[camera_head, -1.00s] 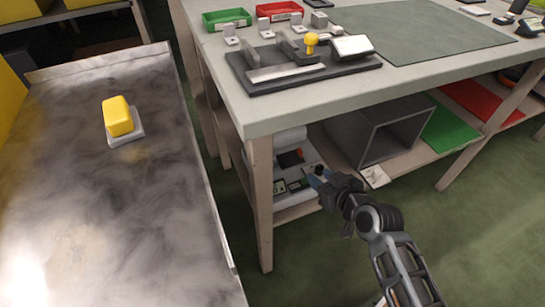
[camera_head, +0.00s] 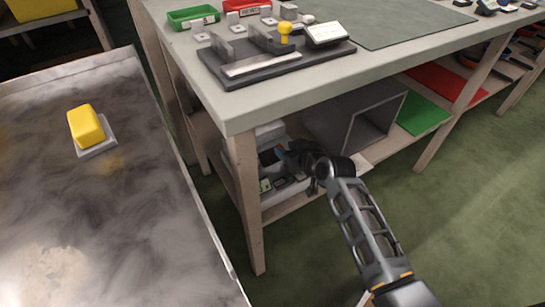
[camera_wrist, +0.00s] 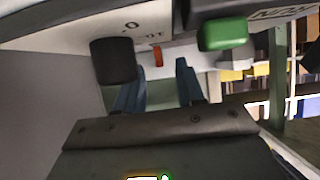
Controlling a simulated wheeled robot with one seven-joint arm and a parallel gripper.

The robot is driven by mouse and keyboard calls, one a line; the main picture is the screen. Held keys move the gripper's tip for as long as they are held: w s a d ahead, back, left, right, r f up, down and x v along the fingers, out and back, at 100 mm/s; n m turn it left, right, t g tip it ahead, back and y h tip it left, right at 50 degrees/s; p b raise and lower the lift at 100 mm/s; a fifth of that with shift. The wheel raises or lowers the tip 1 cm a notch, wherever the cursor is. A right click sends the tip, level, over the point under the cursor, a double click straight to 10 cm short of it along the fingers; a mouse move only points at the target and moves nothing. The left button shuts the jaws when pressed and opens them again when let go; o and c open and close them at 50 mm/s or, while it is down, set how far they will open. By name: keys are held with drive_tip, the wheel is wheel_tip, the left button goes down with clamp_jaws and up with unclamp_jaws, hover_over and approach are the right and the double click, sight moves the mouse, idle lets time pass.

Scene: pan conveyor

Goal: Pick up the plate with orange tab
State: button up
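My gripper (camera_head: 286,153) reaches in at the lower shelf under the workbench, beside a white case. In the wrist view its two blue-grey fingers (camera_wrist: 158,80) stand apart, with nothing held between them. A small orange-red tab (camera_wrist: 157,54) shows beyond the fingertips, roughly in line with the gap, against a pale surface. I cannot make out the outline of the plate it belongs to. No orange tab can be told clearly in the head view, where my gripper and the bench edge cover part of the shelf.
The white case (camera_head: 268,135) on the shelf holds small dark and green items. A grey open box (camera_head: 365,125) stands to its right. The workbench top (camera_head: 245,108) hangs over the shelf, with a leg (camera_head: 247,205) in front. A yellow block (camera_head: 86,124) sits on the metal conveyor (camera_head: 110,215).

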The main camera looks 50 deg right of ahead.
drive_tip(key=shift+x, duration=1.2)
drive_tip(key=shift+c, duration=0.4)
clamp_jaws()
